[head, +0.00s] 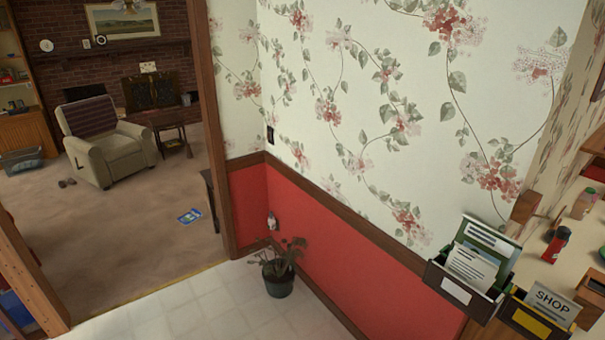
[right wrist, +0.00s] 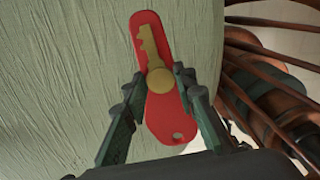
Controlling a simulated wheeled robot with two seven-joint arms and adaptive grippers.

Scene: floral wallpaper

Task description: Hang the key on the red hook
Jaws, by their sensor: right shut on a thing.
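A brass-coloured key (right wrist: 157,68) with a round head lies against a long red flat piece (right wrist: 165,118) with rounded ends and a small hole near its lower end. Both show in the right wrist view. My right gripper (right wrist: 168,95) is shut on the key and red piece, with a finger on each side. The key's toothed end points up in that view. My left gripper is in neither view. I cannot make out a red hook in either view.
In the right wrist view, a pale ridged surface (right wrist: 60,80) fills the left and curved brown bars (right wrist: 275,70) stand at right. In the head view, wall-mounted holders (head: 462,292) and a cluttered counter (head: 560,235) are at right; a potted plant (head: 278,285) stands on the floor.

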